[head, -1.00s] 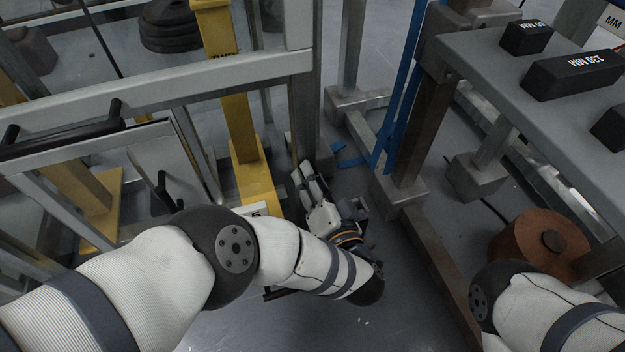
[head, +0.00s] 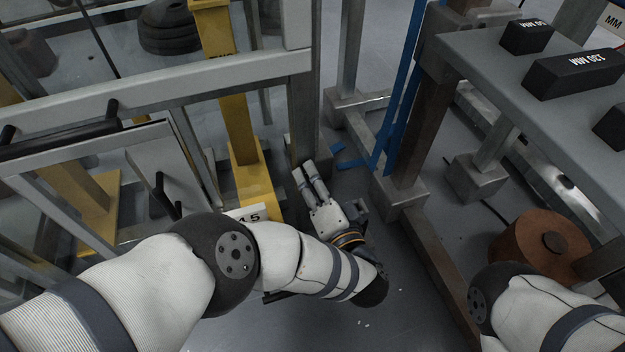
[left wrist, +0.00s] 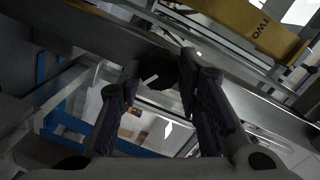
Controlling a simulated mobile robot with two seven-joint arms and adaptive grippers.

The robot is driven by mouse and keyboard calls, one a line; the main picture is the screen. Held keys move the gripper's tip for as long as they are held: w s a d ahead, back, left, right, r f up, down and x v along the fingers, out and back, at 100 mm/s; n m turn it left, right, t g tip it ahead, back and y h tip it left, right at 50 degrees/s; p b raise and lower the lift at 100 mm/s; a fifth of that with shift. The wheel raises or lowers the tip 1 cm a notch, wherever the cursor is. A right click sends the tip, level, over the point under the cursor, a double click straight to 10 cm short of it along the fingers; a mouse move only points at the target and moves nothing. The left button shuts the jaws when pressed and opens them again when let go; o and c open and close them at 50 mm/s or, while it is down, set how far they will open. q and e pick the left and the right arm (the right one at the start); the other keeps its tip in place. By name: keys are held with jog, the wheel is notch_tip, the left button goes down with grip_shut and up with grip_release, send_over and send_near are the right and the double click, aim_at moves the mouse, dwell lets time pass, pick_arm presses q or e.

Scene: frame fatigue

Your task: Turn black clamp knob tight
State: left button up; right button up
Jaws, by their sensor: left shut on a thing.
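The black clamp knob (left wrist: 163,72) shows in the left wrist view as a dark round shape between the fingertips, against a grey beam. My left gripper (left wrist: 158,78) is shut on it, with one finger on each side. In the head view the left gripper (head: 304,174) reaches toward the foot of a grey upright. The knob cannot be made out there. My right arm shows at the lower right of the head view, but its gripper is out of the picture.
A grey upright (head: 304,115) and a yellow post (head: 240,125) stand close to the left gripper. A grey table with black blocks (head: 578,75) is at the right. A brown round weight (head: 540,247) lies below it. Open floor (head: 400,310) shows at bottom centre.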

pick_arm(q)
jog(key=o, duration=1.1)
jog(key=shift+o, duration=0.2)
jog(key=shift+s, duration=0.1)
jog(key=v, duration=0.7)
jog(key=shift+s, duration=0.2)
